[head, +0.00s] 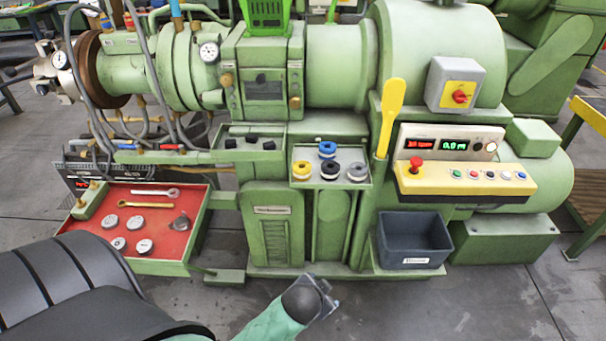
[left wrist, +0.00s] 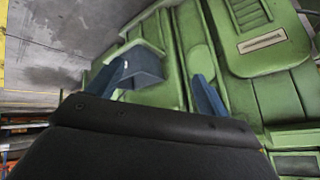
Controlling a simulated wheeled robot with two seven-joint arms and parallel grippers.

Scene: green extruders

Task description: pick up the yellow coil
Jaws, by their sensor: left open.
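The yellow coil (head: 301,170) sits at the left end of a small green tray (head: 327,184) on the front of the machine in the head view. It is a small ring with a pale base. Beside it are a blue coil (head: 327,149), a black coil (head: 330,170) and a grey coil (head: 357,172). My left gripper (head: 322,295) is low in front of the machine, well below the tray and apart from it. In the left wrist view its blue fingers (left wrist: 160,72) are spread with nothing between them. The yellow coil is not visible there. My right gripper is not in view.
A dark grey bin (head: 413,240) stands right of the tray, lower down; it also shows in the left wrist view (left wrist: 141,68). A yellow paddle (head: 392,105) stands upright by the button panel (head: 465,181). A red-lined tray (head: 150,255) with tools is at left.

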